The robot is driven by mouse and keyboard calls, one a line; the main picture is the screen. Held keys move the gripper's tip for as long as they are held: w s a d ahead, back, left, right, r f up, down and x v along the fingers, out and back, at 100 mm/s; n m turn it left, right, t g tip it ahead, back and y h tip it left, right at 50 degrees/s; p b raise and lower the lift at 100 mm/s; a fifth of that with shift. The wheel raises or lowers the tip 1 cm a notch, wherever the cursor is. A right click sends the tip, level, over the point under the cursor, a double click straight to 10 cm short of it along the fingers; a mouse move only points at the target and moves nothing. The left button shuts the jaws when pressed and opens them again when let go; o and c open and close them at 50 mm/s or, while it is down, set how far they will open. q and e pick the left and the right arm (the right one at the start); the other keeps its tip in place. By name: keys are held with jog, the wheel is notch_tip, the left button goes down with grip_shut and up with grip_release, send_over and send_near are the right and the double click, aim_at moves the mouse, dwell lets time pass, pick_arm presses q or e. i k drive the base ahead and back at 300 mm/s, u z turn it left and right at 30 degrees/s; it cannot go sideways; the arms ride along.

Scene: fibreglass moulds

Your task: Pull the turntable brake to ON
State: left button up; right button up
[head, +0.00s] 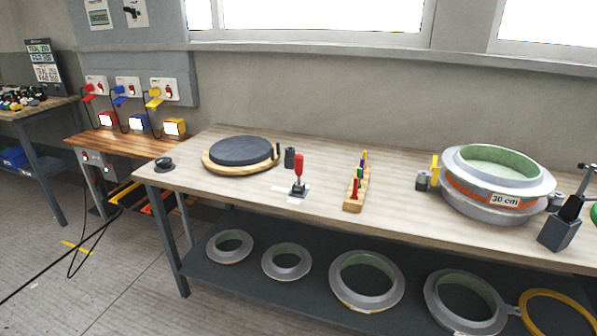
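The turntable (240,151) is a dark round disc on a wooden base, lying on the left half of the long workbench. To its right stands a small lever with a red handle (299,169) on a dark base (298,190), which looks like the brake. The handle points nearly straight up. Pale labels (279,188) lie beside its base, but their text is too small to read. Neither of my grippers shows in the head view, and nothing touches the lever.
A dark cylinder (289,157) stands between turntable and lever. A wooden rack (356,190) with coloured pegs is right of the lever. A large ring mould labelled 30 cm (495,183) and a grey block device (559,233) stand further right. The bench front around the lever is clear.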

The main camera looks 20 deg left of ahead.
aim_at(298, 158)
jog(key=u, duration=0.05)
jog(key=i, duration=1.15)
jog(key=u, duration=0.05)
